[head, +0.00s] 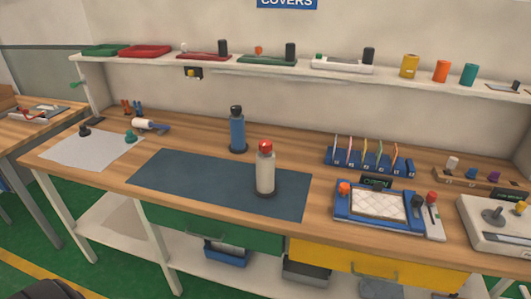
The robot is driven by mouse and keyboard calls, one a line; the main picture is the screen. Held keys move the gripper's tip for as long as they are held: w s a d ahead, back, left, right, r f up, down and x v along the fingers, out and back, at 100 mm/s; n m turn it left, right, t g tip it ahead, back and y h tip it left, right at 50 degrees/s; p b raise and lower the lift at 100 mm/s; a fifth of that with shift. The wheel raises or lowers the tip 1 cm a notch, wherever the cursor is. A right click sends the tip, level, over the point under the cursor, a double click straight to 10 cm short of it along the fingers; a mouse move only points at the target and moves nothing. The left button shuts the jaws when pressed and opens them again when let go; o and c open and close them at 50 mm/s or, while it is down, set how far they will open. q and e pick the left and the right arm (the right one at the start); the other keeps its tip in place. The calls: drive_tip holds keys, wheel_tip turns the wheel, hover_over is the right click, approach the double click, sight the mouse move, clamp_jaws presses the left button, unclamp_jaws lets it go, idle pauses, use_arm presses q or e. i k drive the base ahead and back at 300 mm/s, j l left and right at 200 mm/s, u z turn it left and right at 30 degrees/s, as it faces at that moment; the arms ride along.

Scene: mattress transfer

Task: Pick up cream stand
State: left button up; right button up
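A cream bottle-shaped stand (265,172) with a red top and a dark round base stands upright on the dark blue mat (160,177), near the middle of the workbench. A similar blue one (237,134) with a dark top stands upright behind it and to the left, at the mat's back edge. The two are apart. Neither of my grippers is in the head view.
A blue tray (340,212) with a quilted pale pad lies right of the mat. Behind it is a blue rack (345,161) of coloured sticks. A white device (490,240) sits far right. A shelf (300,70) runs above the back. The mat's left part is clear.

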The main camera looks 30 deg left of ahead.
sight(264, 187)
drive_tip(key=i+j+u, duration=0.45)
drive_tip(key=i+j, duration=0.55)
drive_tip(key=j, duration=0.15)
drive_tip(key=k+l, duration=0.35)
drive_tip(key=k, duration=0.1)
